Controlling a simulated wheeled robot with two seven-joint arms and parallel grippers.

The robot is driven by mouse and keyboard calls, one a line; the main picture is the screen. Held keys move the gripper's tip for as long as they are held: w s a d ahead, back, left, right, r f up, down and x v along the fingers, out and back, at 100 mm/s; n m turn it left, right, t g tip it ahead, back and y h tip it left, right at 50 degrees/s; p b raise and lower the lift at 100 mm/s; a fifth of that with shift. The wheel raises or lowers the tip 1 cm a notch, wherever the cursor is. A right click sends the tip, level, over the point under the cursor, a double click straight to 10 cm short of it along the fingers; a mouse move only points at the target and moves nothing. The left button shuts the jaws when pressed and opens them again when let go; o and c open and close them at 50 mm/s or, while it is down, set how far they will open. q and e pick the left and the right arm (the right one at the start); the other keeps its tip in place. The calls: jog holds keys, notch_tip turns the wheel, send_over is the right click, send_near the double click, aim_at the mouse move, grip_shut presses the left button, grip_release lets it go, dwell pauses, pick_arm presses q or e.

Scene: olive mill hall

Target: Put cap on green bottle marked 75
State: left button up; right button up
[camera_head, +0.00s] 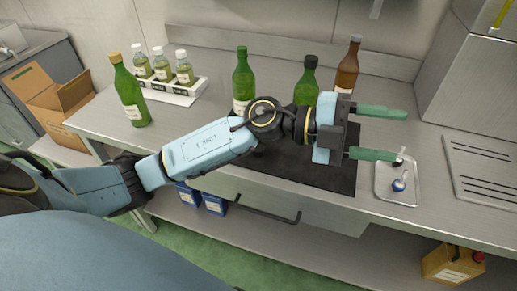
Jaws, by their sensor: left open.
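Three green bottles stand on the steel counter: one with a tan top (131,98) at the left, one with a green top (242,72) in the middle, and one with a black top (306,92) behind my left arm. I cannot read a 75 on any label. A small metal tray (413,197) at the right holds a small blue and white piece (399,184). A small dark-tipped piece (401,153) shows by the lower fingertip; I cannot tell if they touch. My left gripper (401,136) is open, its green fingers pointing right, with nothing between them. My right gripper is out of view.
A brown bottle (347,70) stands at the back. A white rack (182,94) holds several small capped bottles. A dark mat (335,177) lies under my left arm. A grooved plate (485,170) is far right.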

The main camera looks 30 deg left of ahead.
pick_arm(q)
jog(key=w+a+f+m+g+y, duration=0.1)
jog(key=w+a+f+g+y, duration=0.1)
jog(key=a+f+y, duration=0.45)
jog(key=w+a+f+m+g+y, duration=0.15)
jog(key=a+f+y, duration=0.25)
jog(key=a+y, duration=0.45)
jog(key=w+a+r+n+g+y, duration=0.1)
jog(key=a+r+n+y, duration=0.1)
jog(key=a, duration=1)
jog(key=shift+w+n+y, duration=0.15)
jog(key=shift+n+y, duration=0.6)
jog(key=shift+y, duration=0.15)
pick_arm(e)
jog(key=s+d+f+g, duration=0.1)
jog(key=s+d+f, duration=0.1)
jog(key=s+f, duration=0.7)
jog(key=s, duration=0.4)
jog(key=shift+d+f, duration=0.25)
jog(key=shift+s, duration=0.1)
pick_arm(q)
send_over(258, 150)
jog(key=f, duration=0.5)
jog(key=a+f, duration=0.1)
jog(key=f, duration=0.1)
jog(key=shift+w+f, duration=0.1)
jog(key=shift+f, duration=0.4)
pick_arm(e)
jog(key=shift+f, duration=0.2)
